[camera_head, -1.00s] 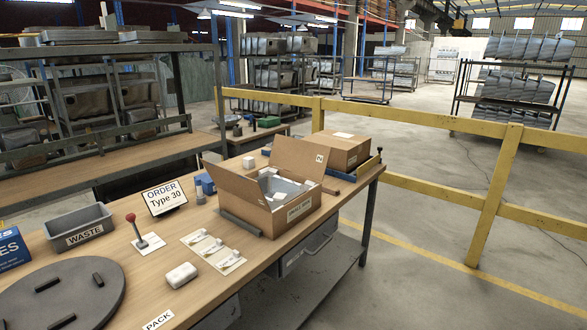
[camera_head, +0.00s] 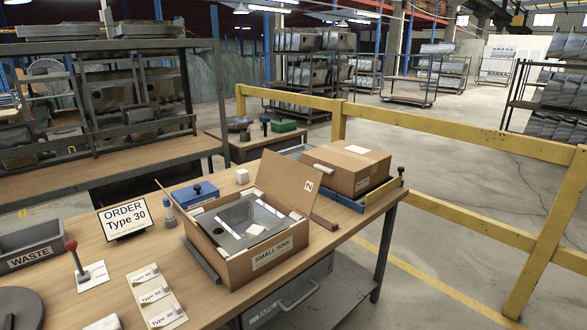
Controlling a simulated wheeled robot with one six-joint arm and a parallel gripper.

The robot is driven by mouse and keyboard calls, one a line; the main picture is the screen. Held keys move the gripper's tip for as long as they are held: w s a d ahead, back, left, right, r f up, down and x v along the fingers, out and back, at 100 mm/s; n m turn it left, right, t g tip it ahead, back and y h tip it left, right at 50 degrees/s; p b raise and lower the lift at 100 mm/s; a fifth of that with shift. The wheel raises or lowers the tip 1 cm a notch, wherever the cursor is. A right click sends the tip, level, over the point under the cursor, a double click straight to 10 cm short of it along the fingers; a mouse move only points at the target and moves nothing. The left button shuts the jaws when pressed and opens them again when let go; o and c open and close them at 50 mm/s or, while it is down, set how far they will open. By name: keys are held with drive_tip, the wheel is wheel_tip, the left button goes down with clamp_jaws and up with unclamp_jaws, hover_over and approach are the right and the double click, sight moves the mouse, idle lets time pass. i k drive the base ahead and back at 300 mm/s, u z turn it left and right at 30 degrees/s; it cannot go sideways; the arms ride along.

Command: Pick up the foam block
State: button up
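A small white cube-like block (camera_head: 242,176) stands on the wooden table behind the open carton. A second white block (camera_head: 103,323) lies at the bottom edge of the view and is partly cut off. I cannot tell for certain which of the two is the foam block. The open cardboard carton labelled SMALL SINK (camera_head: 270,258) holds a grey sink (camera_head: 236,219) with white pieces at its corners. My gripper is not in view.
A yellow railing (camera_head: 450,135) runs behind.

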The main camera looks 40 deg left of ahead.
sight(242, 175)
drive_tip(key=z, duration=0.05)
drive_tip(key=i, duration=1.65)
drive_tip(key=u, duration=0.65)
drive_tip(key=i, duration=0.85)
drive_tip(key=u, duration=1.65)
drive_tip(key=i, duration=0.7)
drive_tip(key=u, duration=0.6)
